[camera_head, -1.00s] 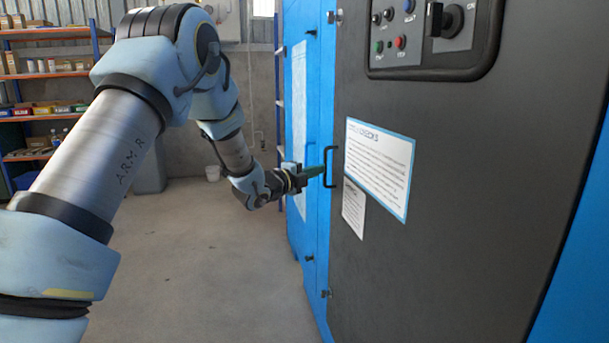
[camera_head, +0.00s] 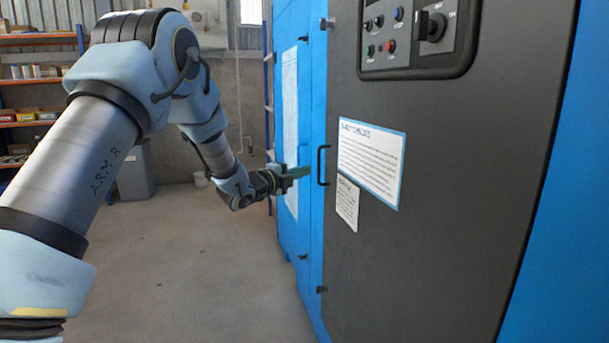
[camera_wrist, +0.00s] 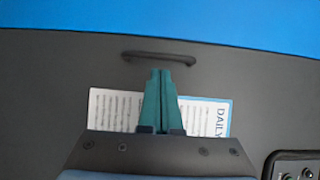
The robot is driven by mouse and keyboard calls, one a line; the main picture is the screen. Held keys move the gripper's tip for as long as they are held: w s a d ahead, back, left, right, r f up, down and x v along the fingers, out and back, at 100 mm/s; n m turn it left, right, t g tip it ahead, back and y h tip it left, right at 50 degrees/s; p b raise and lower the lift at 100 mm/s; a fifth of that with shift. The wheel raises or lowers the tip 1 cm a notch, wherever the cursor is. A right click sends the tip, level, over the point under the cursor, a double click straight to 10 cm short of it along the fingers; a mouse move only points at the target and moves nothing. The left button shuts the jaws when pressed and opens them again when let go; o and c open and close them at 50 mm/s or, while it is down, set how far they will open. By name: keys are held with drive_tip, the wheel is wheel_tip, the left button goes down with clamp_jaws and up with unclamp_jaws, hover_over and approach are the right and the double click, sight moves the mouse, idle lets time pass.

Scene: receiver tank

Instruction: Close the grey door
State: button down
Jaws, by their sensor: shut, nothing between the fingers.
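The dark grey door (camera_head: 430,200) fills the right of the head view, set in a blue cabinet. It looks flush or nearly flush with the blue frame; I cannot tell whether a small gap is left. Its black bar handle (camera_head: 321,166) is near its left edge and also shows in the wrist view (camera_wrist: 159,57). My gripper (camera_head: 308,172) points at the door beside the handle, its green fingers together and empty. In the wrist view the fingertips (camera_wrist: 161,72) lie just below the handle, over the paper labels. I cannot tell whether they touch the door.
The blue cabinet (camera_head: 289,90) continues left of the door. A control panel (camera_head: 412,35) with buttons and a switch is on the upper door. Shelves (camera_head: 35,85) and a grey bin (camera_head: 136,172) stand at the back left. The concrete floor (camera_head: 195,270) is clear.

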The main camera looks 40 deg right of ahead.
drive_tip(key=w+a+f+n+t+y, duration=0.2)
drive_tip(key=a+n+y, duration=0.3)
drive_tip(key=a, duration=0.8)
drive_tip(key=w+a+f+n+t+y, duration=0.1)
drive_tip(key=w+a+f+n+y, duration=0.15)
drive_tip(key=a+n, duration=0.7)
drive_tip(key=w+a+f+n+t+y, duration=0.15)
drive_tip(key=a+n+y, duration=0.3)
drive_tip(key=a, duration=1.05)
drive_tip(key=s+a+f+n+g+y, duration=0.25)
drive_tip(key=s+a+n, duration=0.35)
drive_tip(key=s+a, duration=0.3)
drive_tip(key=s+a+f+n+g+y, duration=0.2)
drive_tip(key=s+a+n+g+y, duration=0.15)
drive_tip(key=s+a+n, duration=0.5)
drive_tip(key=s+a+r+m+p, duration=0.1)
drive_tip(key=s+r+p, duration=0.2)
drive_tip(key=r+p, duration=2)
drive_tip(key=shift+r+g+h+p, duration=0.35)
drive_tip(key=shift+r+h+p, duration=0.05)
drive_tip(key=shift+r, duration=0.05)
drive_tip(key=shift+a, duration=0.1)
